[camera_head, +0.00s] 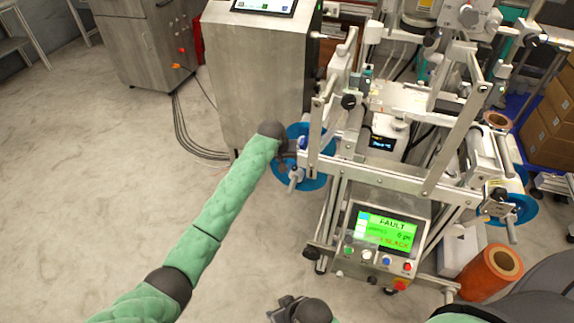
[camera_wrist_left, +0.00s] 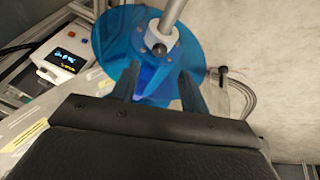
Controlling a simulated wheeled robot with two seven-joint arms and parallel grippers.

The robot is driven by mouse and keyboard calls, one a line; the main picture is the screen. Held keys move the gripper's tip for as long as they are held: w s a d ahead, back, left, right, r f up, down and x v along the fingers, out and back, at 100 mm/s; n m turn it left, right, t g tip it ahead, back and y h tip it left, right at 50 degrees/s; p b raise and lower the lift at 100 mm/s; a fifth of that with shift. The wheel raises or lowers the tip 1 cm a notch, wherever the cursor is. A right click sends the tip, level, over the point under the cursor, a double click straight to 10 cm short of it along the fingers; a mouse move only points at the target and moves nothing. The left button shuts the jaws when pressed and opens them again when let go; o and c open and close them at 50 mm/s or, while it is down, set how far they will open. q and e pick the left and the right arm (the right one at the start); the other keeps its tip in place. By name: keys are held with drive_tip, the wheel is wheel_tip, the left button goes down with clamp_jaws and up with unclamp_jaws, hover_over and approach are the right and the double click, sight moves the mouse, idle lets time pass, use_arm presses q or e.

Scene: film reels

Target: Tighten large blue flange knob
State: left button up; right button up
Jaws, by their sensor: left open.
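The large blue flange (camera_head: 318,180) is a round disc on the left side of the machine. It fills the upper middle of the left wrist view (camera_wrist_left: 200,58), with a metal shaft and pale collar (camera_wrist_left: 162,36) at its centre. A darker blue knob (camera_wrist_left: 155,84) shows on the near side of the flange. My left gripper (camera_head: 287,156) is at the flange. In the left wrist view its open fingers (camera_wrist_left: 158,86) stand on either side of the blue knob; contact cannot be told. My right gripper (camera_head: 284,308) is at the bottom edge, away from the flange, partly cut off.
A steel cabinet (camera_head: 258,75) stands behind the flange. Another blue flange (camera_head: 522,210) is at right, near an orange roll (camera_head: 490,272). The floor at left is clear apart from cables (camera_head: 190,135).

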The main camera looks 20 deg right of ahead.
sight(294, 167)
use_arm(q)
drive_tip(key=shift+x, duration=3.45)
use_arm(e)
drive_tip(key=shift+r, duration=0.15)
use_arm(q)
drive_tip(key=shift+s, duration=0.1)
clamp_jaws()
drive_tip(key=shift+m, duration=0.3)
drive_tip(key=shift+a+m+p, duration=0.1)
drive_tip(key=shift+m+p, duration=0.3)
drive_tip(key=shift+m, duration=0.2)
drive_tip(key=shift+m+g+h, duration=0.4)
drive_tip(key=shift+m+h, duration=0.1)
drive_tip(key=shift+m, duration=0.1)
use_arm(e)
drive_tip(key=shift+s+d+r, duration=0.1)
drive_tip(key=shift+s+r, duration=0.05)
drive_tip(key=shift+r, duration=0.8)
drive_tip(key=shift+s+d+r, duration=0.1)
drive_tip(key=shift+r, duration=0.8)
use_arm(q)
unclamp_jaws()
